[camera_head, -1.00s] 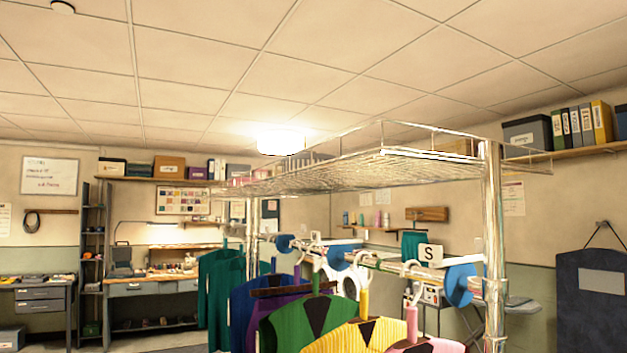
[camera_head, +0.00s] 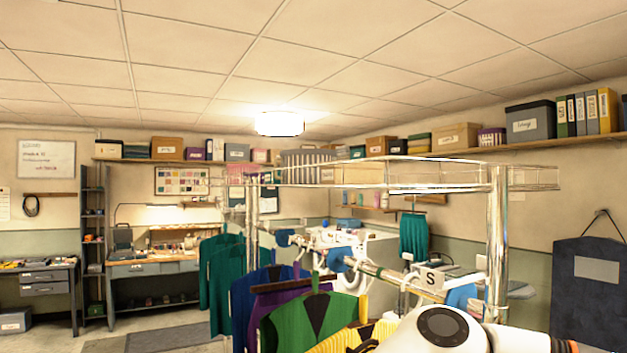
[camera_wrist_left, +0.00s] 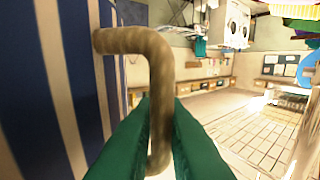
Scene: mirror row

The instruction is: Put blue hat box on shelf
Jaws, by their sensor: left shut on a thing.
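The blue hat box (camera_wrist_left: 55,95) fills the left side of the left wrist view, with blue and cream vertical stripes and a bent tan handle (camera_wrist_left: 155,50). My left gripper (camera_wrist_left: 160,108) has green fingers shut on that handle. Only part of the box shows; its top and base are cut off. The box and left gripper do not show in the head view. The wire shelf (camera_head: 430,188) tops the chrome garment rack, seen almost edge-on. My right gripper is not in view.
Coloured garments (camera_head: 300,320) hang from the rack rail under the shelf. A chrome post (camera_head: 497,255) stands at its right end. A grey striped box (camera_head: 308,168) shows at the shelf's far left; I cannot tell if it stands on it. A white arm link of mine is at bottom right.

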